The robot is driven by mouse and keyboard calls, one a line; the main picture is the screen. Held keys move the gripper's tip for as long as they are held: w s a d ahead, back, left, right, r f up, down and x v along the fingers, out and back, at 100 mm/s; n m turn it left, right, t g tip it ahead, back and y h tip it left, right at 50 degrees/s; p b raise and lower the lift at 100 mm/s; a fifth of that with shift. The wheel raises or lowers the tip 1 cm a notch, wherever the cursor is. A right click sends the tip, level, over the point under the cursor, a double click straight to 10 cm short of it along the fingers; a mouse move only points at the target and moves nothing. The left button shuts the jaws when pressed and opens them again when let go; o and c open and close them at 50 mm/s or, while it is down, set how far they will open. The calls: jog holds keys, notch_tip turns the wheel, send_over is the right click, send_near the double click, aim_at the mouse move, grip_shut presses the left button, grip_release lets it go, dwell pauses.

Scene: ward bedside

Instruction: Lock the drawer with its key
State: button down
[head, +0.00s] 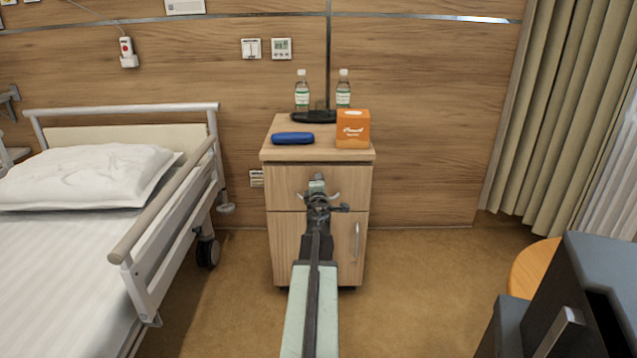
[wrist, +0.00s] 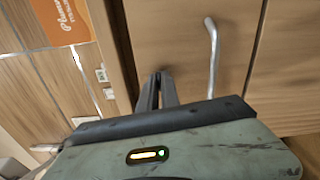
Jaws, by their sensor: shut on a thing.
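The drawer (head: 284,184) is the upper wooden front of the bedside cabinet, and it looks closed. Its curved metal handle (head: 335,196) is partly hidden behind my gripper (head: 317,182). In the wrist view the handle (wrist: 213,58) is to the right of my gripper's fingers (wrist: 159,80). The fingers are together and point at the drawer front, close to it. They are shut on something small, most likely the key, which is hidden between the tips. I cannot see the lock or whether the key is in it.
On the cabinet top (head: 281,125) are an orange box (head: 353,129), a blue case (head: 293,138), a dark object (head: 313,117) and two bottles (head: 302,92). A bed (head: 75,265) stands left. A round wooden surface (head: 530,268) is at right. Floor beside the cabinet is clear.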

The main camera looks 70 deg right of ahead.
jog(key=shift+s+m, duration=0.1)
jog(key=shift+m, duration=0.5)
jog(key=c, duration=1.6)
grip_release()
jog(key=v, duration=0.7)
jog(key=shift+s+a, duration=0.15)
jog(key=shift+a, duration=0.2)
